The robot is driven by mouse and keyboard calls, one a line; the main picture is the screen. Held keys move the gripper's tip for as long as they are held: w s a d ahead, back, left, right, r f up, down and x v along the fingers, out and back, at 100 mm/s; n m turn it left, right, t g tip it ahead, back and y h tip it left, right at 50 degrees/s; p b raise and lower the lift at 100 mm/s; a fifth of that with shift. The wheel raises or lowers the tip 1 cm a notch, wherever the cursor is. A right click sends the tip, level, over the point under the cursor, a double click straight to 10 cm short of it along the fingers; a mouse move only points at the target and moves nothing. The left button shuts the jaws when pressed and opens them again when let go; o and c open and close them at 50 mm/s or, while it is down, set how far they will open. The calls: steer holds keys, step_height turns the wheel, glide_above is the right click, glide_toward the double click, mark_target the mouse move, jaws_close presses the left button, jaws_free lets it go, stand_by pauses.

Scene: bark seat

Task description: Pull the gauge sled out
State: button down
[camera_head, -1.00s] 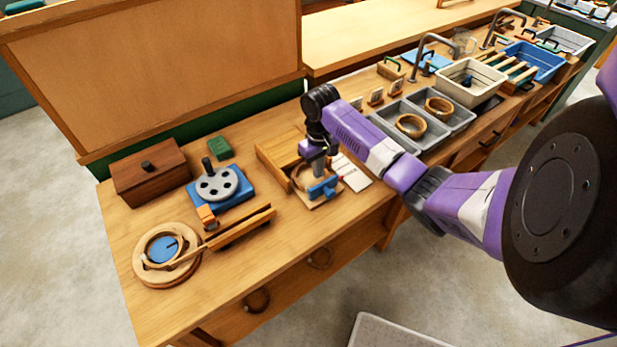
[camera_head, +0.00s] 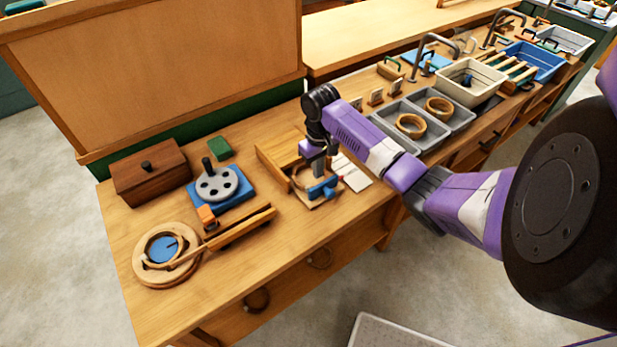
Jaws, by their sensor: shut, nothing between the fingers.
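What looks like the gauge sled (camera_head: 316,201) is a small wooden plate with a blue cross-handle (camera_head: 323,188) at its front. It sits at the front of a wooden housing (camera_head: 277,158) on the bench, and a light wooden ring (camera_head: 301,177) stands on it. My gripper (camera_head: 318,172) points down just above and behind the blue handle, close to the ring. It is shut and empty. My wrist and fingers hide part of the ring and the housing, and I cannot tell whether the fingertips touch the handle.
White cards (camera_head: 352,172) lie right of the sled. Left are a blue base with a grey disc (camera_head: 217,186), a long wooden rail (camera_head: 240,227), a round wooden dial (camera_head: 165,252) and a brown box (camera_head: 150,172). Grey trays (camera_head: 407,128) stand right. The bench front before the sled is clear.

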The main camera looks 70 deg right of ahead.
mark_target(329, 190)
steer(key=shift+f, duration=0.15)
steer(key=shift+f+b, duration=0.45)
steer(key=shift+f, duration=0.8)
steer(key=shift+s+a+f, duration=0.1)
steer(key=shift+a+f, duration=0.05)
steer(key=shift+f, duration=0.35)
steer(key=shift+s+a+f+p, duration=0.1)
steer(key=shift+s+a+p, duration=0.35)
steer(key=shift+s+p, duration=0.3)
steer(key=shift+s+a+r+p, duration=0.1)
steer(key=shift+s+a+p, duration=0.4)
steer(key=shift+s+p, duration=0.25)
steer(key=shift+s+a+f+p, duration=0.1)
steer(key=shift+s+a+p, duration=0.35)
steer(key=shift+s+p, duration=0.3)
steer(key=r+p, duration=0.1)
steer(key=r, duration=0.1)
steer(key=r+p, duration=0.1)
steer(key=shift+w+d+p, duration=0.25)
steer(key=shift+p, duration=0.05)
steer(key=shift+w+d+r, duration=0.15)
steer(key=shift+w+r, duration=0.05)
steer(key=shift+r, duration=0.95)
steer(key=shift+w+d+r, duration=0.1)
steer(key=shift+w+r, duration=0.1)
steer(key=shift+r, duration=0.95)
